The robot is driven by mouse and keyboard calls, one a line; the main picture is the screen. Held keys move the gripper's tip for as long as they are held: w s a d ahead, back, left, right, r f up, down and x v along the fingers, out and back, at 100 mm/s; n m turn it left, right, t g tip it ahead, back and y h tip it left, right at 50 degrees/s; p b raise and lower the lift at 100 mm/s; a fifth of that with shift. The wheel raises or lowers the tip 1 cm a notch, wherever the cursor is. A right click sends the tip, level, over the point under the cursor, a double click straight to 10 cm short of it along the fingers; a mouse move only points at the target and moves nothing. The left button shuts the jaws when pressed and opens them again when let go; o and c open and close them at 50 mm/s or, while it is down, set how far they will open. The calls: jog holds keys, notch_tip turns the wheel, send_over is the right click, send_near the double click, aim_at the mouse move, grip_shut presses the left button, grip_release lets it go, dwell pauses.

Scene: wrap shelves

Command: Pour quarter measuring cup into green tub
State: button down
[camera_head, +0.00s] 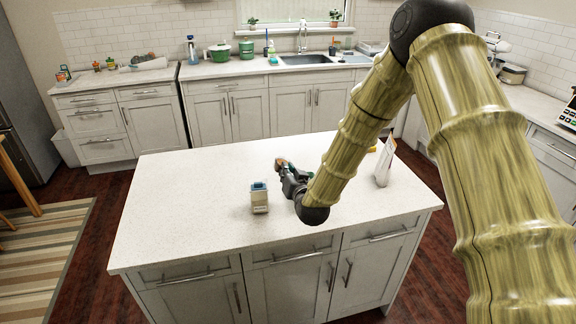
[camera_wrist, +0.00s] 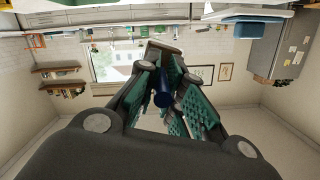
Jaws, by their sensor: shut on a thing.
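My gripper (camera_head: 290,180) is low over the right half of the white island, seen mostly from behind. In the wrist view its teal-padded fingers (camera_wrist: 162,100) are closed around a thin dark blue piece (camera_wrist: 162,99), which looks like the measuring cup's handle. A brown part (camera_wrist: 165,47) shows beyond the fingertips; whether it belongs to the cup is unclear. The cup's bowl and contents cannot be made out. A small pale tub with a blue-green top (camera_head: 259,197) stands upright on the island, left of my gripper and apart from it. I cannot tell whether it is the green tub.
The island top (camera_head: 190,190) is clear on its left. A white upright packet (camera_head: 385,163) stands right of my arm, with a small yellow thing (camera_head: 373,149) near it. Green pots (camera_head: 220,52) and a sink (camera_head: 305,60) are on the back counter.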

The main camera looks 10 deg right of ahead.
jog(key=shift+s+d+f+m, duration=0.15)
jog(key=shift+s+m, duration=0.1)
jog(key=shift+m, duration=0.15)
jog(key=d+f+m, duration=0.1)
jog(key=m, duration=0.1)
jog(key=s+d+f+m+y+b, duration=0.1)
jog(key=d+m, duration=0.1)
jog(key=shift+d+f+b, duration=0.15)
jog(key=shift+f+b, duration=0.15)
jog(key=shift+f, duration=0.05)
dwell(0.4)
jog(key=shift+w, duration=0.15)
